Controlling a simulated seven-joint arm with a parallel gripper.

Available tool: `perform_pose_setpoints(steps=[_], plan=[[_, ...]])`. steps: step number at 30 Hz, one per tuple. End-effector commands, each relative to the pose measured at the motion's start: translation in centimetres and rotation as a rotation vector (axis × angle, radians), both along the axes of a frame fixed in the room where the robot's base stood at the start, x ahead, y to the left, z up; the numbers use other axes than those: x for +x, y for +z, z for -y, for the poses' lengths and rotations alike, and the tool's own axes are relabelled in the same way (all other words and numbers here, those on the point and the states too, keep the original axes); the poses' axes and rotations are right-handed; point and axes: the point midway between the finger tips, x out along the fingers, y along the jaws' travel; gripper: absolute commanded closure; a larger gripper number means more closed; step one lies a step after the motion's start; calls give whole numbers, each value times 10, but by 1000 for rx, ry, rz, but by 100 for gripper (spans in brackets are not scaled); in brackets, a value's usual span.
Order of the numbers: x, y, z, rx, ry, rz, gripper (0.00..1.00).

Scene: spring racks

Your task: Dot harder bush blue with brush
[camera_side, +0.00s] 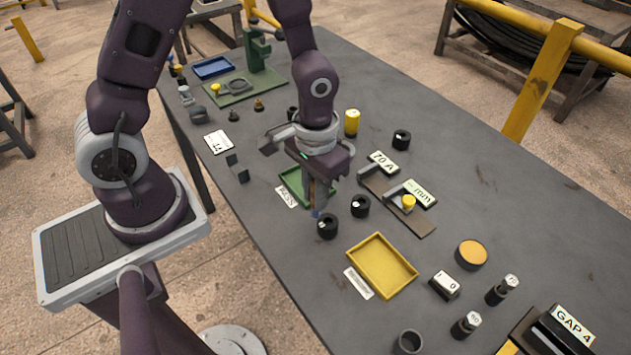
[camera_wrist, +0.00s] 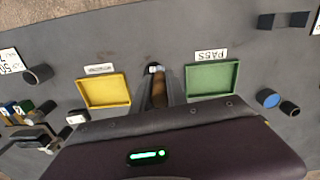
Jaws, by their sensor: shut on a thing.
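My gripper (camera_side: 318,180) points down between the green tray and the yellow tray, shut on a brush. The brush (camera_side: 317,200) is upright, with a wooden handle and a blue tip; its handle also shows between the fingers in the wrist view (camera_wrist: 159,92). Its tip is at or just above a black bush (camera_side: 327,228); I cannot tell whether they touch. A second black bush (camera_side: 360,206) stands just to the right. Both have a pale mark on top. In the wrist view, a blue round pad (camera_wrist: 268,98) lies beside a dark cylinder (camera_wrist: 290,108).
The green tray (camera_side: 283,178), labelled PASS, and the yellow tray (camera_side: 411,272) look empty. Another black bush (camera_side: 401,139), a yellow cylinder (camera_side: 351,122) and an orange-topped round pot (camera_side: 471,254) are nearby.

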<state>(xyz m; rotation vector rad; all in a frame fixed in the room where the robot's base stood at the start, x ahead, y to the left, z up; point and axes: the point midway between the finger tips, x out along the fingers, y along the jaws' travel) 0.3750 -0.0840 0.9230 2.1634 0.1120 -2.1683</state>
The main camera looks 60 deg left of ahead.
Motion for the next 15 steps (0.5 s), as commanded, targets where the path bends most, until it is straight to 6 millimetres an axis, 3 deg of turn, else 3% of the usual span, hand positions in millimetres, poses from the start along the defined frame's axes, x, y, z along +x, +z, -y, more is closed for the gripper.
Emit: perform_pose_setpoints(steps=[5, 15], plan=[[2, -22, 0, 1, 1, -4, 100], [34, -20, 0, 0, 1, -1, 100]])
